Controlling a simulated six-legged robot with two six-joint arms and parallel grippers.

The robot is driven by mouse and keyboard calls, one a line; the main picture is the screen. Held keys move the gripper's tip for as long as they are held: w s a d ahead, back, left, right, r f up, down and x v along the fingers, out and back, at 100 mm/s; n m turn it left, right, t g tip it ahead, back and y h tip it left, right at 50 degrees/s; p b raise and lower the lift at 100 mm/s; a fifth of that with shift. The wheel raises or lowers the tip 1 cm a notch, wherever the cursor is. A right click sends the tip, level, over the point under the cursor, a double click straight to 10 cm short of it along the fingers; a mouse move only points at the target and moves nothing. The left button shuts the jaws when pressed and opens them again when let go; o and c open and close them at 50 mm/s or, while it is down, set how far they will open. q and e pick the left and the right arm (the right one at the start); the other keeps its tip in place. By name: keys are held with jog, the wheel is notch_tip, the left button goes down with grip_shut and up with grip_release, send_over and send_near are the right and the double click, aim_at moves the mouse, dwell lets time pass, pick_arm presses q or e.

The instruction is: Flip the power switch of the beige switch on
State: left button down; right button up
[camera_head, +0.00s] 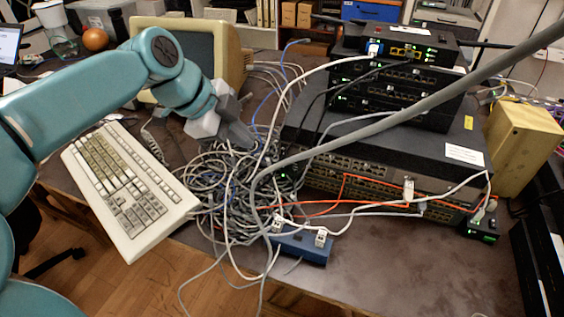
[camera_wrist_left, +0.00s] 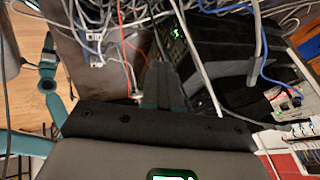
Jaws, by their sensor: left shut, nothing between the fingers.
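A beige box (camera_head: 525,145) stands at the right of the table, beside the stack of dark network gear; it may be the beige switch, but I see no label that settles it. I cannot make out a power switch on it. My left gripper (camera_head: 243,137) is above the cable tangle, left of the stack and well apart from the beige box. Its fingers are shut and empty; they also show in the left wrist view (camera_wrist_left: 163,85), pointing at the cables and dark gear. My right gripper is not in view.
A cable tangle (camera_head: 235,190) fills the middle of the table. A stack of dark switches (camera_head: 400,95) with cables and a thick grey cable (camera_head: 400,115) stands right of it. A keyboard (camera_head: 130,190), a blue box (camera_head: 303,246) and a beige monitor (camera_head: 190,45) are nearby. The front right tabletop is clear.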

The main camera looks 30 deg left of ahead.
aim_at(284, 150)
pick_arm(q)
jog(key=shift+s+f+b, duration=0.3)
jog(key=shift+f+b, duration=0.1)
jog(key=shift+b, duration=0.05)
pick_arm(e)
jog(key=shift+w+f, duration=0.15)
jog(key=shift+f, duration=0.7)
pick_arm(q)
jog(key=shift+f, duration=0.1)
jog(key=w+d+f+b, duration=0.1)
jog(key=w+f, duration=0.7)
jog(key=w, duration=0.1)
jog(key=shift+d+f+b, duration=0.25)
jog(key=shift+b, duration=0.15)
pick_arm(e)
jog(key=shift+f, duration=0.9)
pick_arm(q)
jog(key=shift+w, duration=0.1)
